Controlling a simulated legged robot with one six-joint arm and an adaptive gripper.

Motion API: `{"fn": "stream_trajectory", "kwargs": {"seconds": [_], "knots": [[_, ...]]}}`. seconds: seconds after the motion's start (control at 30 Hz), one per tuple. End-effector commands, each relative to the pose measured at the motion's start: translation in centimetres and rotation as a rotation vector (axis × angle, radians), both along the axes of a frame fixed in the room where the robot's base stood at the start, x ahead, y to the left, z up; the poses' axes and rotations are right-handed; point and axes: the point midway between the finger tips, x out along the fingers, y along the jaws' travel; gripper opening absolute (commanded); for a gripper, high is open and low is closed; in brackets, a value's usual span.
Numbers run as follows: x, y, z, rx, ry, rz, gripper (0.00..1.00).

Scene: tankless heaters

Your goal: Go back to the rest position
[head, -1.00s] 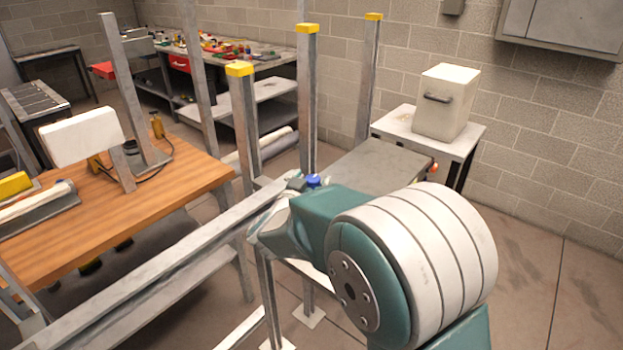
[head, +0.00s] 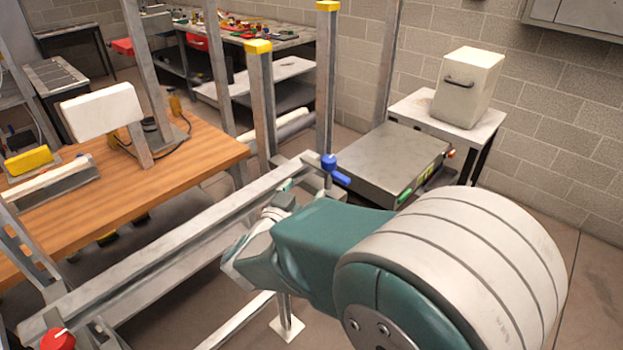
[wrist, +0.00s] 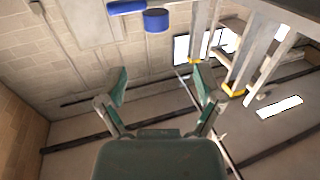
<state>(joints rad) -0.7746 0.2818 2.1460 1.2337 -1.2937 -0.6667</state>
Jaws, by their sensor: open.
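My gripper (wrist: 160,88) is open in the wrist view, its two teal fingers spread with nothing between them. A blue valve handle (wrist: 155,20) shows beyond the fingers near the top edge, apart from them. In the head view my teal and white arm fills the lower right, and my gripper is mostly hidden behind the wrist links. The blue valve (head: 329,163) sits on the end of a grey metal rail (head: 190,235), just beyond my wrist.
Grey posts with yellow caps (head: 258,47) stand behind the rail. A wooden table (head: 185,165) is at the left and a red knob (head: 58,340) at the lower left. A flat grey machine (head: 385,160) and a white table with a box (head: 467,87) stand at the back right.

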Motion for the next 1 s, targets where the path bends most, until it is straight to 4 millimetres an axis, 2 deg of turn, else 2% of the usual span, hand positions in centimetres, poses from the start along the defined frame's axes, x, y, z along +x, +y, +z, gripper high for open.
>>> {"fn": "stream_trajectory", "kwargs": {"seconds": [0.5, 0.77, 0.87, 1.0], "knots": [[-0.1, -0.1, 0.2, 0.009, 0.002, 0.01, 0.85], [1.6, -1.9, 3.5, 0.159, 0.063, 0.238, 0.85], [1.3, -2.7, 4.8, 0.206, 0.112, 0.346, 0.85], [-0.2, -4.0, 6.0, 0.244, 0.203, 0.473, 0.85]]}}
